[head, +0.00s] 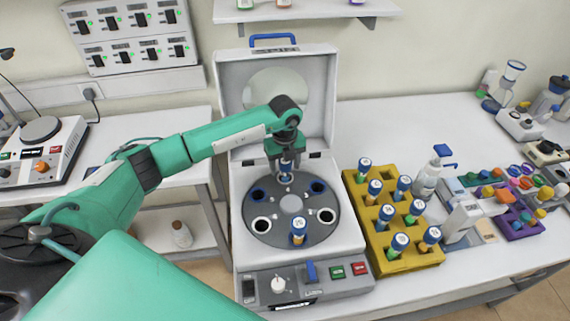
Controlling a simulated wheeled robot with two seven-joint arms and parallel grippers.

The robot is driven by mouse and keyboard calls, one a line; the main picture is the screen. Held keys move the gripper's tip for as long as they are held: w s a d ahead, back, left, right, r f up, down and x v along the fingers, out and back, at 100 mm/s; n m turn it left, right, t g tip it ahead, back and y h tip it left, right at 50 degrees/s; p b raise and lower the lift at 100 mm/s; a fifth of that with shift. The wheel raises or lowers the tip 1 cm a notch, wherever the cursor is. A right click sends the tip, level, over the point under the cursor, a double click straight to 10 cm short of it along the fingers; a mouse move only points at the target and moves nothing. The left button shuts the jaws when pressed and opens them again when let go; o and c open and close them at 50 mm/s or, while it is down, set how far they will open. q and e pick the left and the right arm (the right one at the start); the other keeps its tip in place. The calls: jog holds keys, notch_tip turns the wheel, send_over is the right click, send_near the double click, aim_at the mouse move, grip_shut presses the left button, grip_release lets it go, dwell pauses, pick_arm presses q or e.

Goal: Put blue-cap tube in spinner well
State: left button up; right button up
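The spinner (293,257) is a white machine with its lid (230,100) raised. Its grey rotor (291,204) has a ring of wells, some with blue rims and some with white. A blue-cap tube (299,232) stands upright in the front well. My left gripper (285,160) points down over the back of the rotor, shut on another blue-cap tube (286,168). That tube is upright at the back well; the fingers partly hide it, and I cannot tell how deep it sits. My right gripper is not in view.
The raised lid stands close behind my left gripper. A white-and-blue bottle (428,176), a microscope-like device (463,215) and a purple rack (517,226) are right of the yellow rack. The table behind the yellow rack is clear. A switch panel (130,30) hangs at left.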

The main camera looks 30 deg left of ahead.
pick_arm(q)
jog(key=shift+r, duration=0.45)
notch_tip(320, 180, up, 11)
jog(key=b, duration=0.4)
jog(key=shift+f, duration=0.2)
jog(key=shift+r, duration=0.45)
jog(key=shift+r, duration=0.1)
